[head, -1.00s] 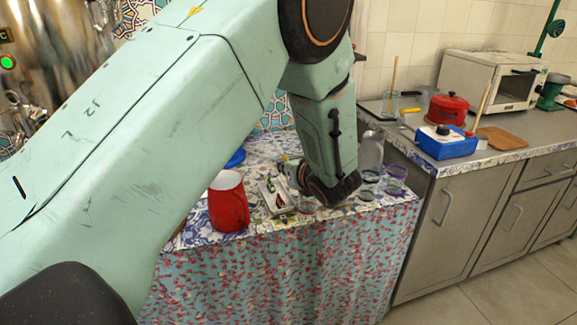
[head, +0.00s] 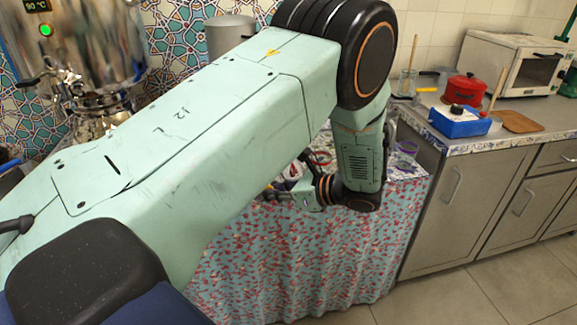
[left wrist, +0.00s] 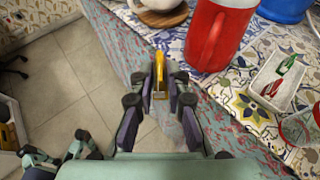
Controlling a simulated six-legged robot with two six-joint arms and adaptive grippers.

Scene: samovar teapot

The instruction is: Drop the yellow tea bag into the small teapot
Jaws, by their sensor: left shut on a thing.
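The yellow tea bag (left wrist: 160,76) is a narrow yellow piece between the fingertips of my left gripper (left wrist: 160,88) in the left wrist view. The gripper is shut on it, out over the floor beside the cloth-covered table's edge. In the head view my left gripper (head: 274,193) points left at the table's front edge, and the bag is too small to make out. A white rounded vessel (left wrist: 160,4) on a round wooden board is cut off by the left wrist view's top edge; I cannot tell if it is the small teapot.
A red jug (left wrist: 222,32) stands near the table's edge, right of my gripper. A white tray (left wrist: 258,86) with red and green items and a glass (left wrist: 298,128) are farther right. My left arm hides much of the table. A samovar (head: 95,40) stands at upper left.

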